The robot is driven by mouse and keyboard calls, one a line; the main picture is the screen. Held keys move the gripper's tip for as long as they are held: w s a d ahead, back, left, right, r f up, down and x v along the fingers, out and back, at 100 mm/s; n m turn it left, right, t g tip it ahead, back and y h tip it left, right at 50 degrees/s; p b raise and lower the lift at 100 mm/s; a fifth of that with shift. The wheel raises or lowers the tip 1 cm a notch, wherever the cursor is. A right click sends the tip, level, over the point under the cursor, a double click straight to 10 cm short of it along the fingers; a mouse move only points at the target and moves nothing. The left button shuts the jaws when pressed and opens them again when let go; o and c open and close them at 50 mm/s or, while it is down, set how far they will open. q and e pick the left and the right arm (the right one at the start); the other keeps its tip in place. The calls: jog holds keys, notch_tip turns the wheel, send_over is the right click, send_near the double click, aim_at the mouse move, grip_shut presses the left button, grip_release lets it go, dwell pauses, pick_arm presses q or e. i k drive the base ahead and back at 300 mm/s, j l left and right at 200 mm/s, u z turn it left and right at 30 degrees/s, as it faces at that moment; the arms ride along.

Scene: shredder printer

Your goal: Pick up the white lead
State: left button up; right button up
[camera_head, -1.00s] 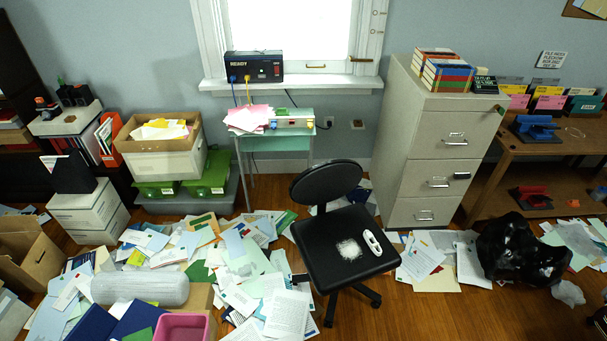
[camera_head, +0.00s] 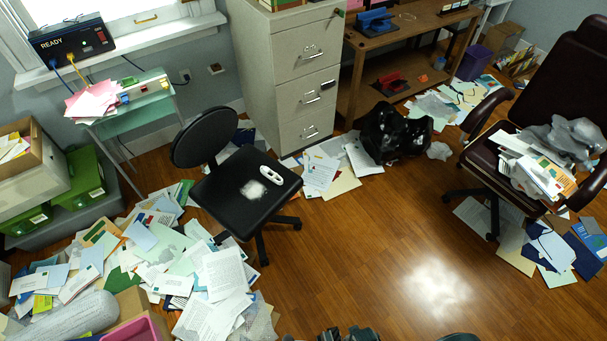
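I cannot make out a white lead for certain. The cords I see are a blue one and a yellow one (camera_head: 78,70) at the black READY box (camera_head: 73,38), plus dark cords by the small green table. A white handheld device (camera_head: 271,175) lies on the black swivel chair (camera_head: 222,190), beside a small heap of white shreds (camera_head: 253,190). Neither gripper can be recognised. Only cut-off dark shapes show at the bottom edge, and I cannot tell what they are.
Papers (camera_head: 190,265) cover the floor at left. A grey filing cabinet (camera_head: 296,70) stands behind the chair. A black bag (camera_head: 395,133) lies by the wooden desk (camera_head: 405,45). A dark armchair (camera_head: 570,85) loaded with papers stands at right. The wood floor (camera_head: 370,250) is clear at centre.

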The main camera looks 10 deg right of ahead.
aim_at(264, 169)
jog(key=i+l, duration=0.2)
jog(key=l, duration=0.15)
jog(key=i+l+u, duration=0.1)
jog(key=i+l, duration=0.35)
jog(key=l, duration=0.25)
